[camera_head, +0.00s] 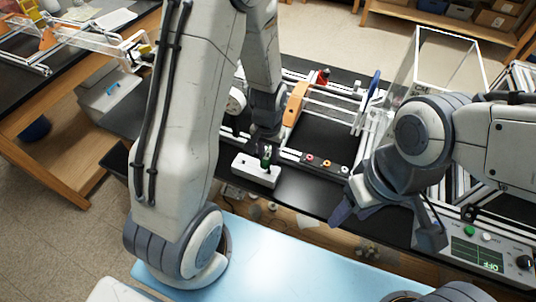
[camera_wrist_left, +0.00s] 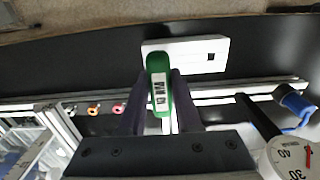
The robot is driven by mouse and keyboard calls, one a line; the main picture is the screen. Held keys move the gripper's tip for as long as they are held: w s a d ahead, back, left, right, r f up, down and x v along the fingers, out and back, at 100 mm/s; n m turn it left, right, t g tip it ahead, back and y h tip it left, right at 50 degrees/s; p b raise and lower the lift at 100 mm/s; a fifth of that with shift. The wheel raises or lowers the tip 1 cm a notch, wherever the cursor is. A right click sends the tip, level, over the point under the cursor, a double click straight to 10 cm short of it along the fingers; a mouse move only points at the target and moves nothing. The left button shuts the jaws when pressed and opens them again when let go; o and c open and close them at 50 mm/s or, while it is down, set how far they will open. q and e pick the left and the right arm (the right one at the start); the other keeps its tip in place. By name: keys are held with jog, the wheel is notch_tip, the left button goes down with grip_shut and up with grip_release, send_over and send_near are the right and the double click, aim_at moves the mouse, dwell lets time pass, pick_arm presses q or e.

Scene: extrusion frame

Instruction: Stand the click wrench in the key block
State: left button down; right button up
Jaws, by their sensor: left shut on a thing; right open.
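The click wrench has a green handle with a white lettered label, seen nearly end-on between my fingers in the left wrist view (camera_wrist_left: 160,88); in the head view its green part (camera_head: 266,154) shows small. My left gripper (camera_wrist_left: 155,105) is shut on it. The white key block (camera_head: 252,172) is below, and the wrench overlaps its left part in the wrist view. One dark square hole shows in the block's right part (camera_wrist_left: 211,57). The wrench's lower end is hidden, so I cannot tell whether it is in the block. My right gripper (camera_head: 388,222) is open and empty, right of the block.
A dark bench carries an aluminium extrusion frame with an orange part (camera_head: 295,103). A strip with small coloured rings (camera_head: 325,162) lies right of the block. A control panel with a display (camera_head: 477,254) is at the lower right. A round dial (camera_wrist_left: 290,158) shows in the wrist view.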

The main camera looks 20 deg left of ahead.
pick_arm(q)
jog(key=shift+f+b, duration=0.45)
jog(key=shift+f, duration=0.3)
jog(key=shift+f, duration=0.1)
jog(key=c, duration=0.5)
grip_release()
